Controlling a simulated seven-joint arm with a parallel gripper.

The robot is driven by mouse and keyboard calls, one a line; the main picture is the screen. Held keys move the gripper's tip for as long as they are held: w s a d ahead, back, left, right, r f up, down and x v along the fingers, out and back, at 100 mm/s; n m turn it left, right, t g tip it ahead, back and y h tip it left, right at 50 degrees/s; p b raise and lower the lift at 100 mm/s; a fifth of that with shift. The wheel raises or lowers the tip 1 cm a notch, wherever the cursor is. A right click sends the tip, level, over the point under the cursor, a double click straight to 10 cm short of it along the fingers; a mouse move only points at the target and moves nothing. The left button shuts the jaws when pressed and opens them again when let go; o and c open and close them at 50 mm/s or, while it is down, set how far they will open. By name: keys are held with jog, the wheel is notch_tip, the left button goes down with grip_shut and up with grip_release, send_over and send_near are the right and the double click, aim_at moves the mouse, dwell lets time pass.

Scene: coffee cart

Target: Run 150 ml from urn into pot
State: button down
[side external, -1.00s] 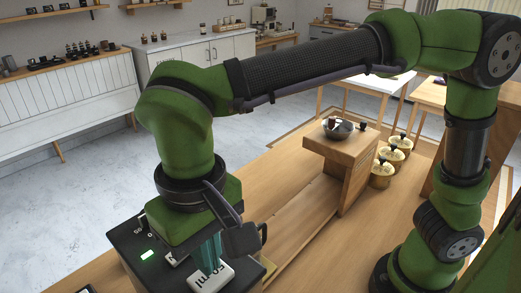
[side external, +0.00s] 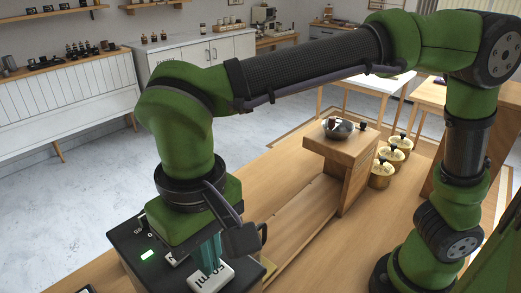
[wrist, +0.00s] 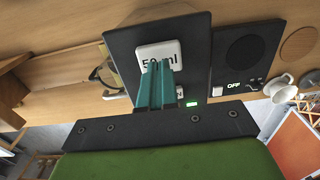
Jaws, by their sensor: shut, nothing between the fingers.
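The urn is a black box (side external: 128,240) at the lower left of the side view, with a small lit green display (side external: 148,254). A white key marked "50 ml" sits on its top in the wrist view (wrist: 172,50). My gripper (wrist: 158,66) is shut and empty, its teal fingers pointing at this key and hiding part of its lettering. In the side view the fingers (side external: 211,265) come down at the key; I cannot tell whether they touch it. The pot is not clearly visible; a curved handle and glassy edge (wrist: 104,78) show beside the urn.
A wooden stand (side external: 347,150) carries a metal bowl (side external: 338,128). In the wrist view a black panel marked "OFF" (wrist: 245,52) adjoins the urn, with white cups (wrist: 280,88) nearby. The counter (side external: 300,235) between is clear.

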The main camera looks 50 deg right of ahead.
jog(key=shift+f, duration=1.05)
dwell(0.4)
jog(key=shift+r, duration=1.05)
dwell(1.1)
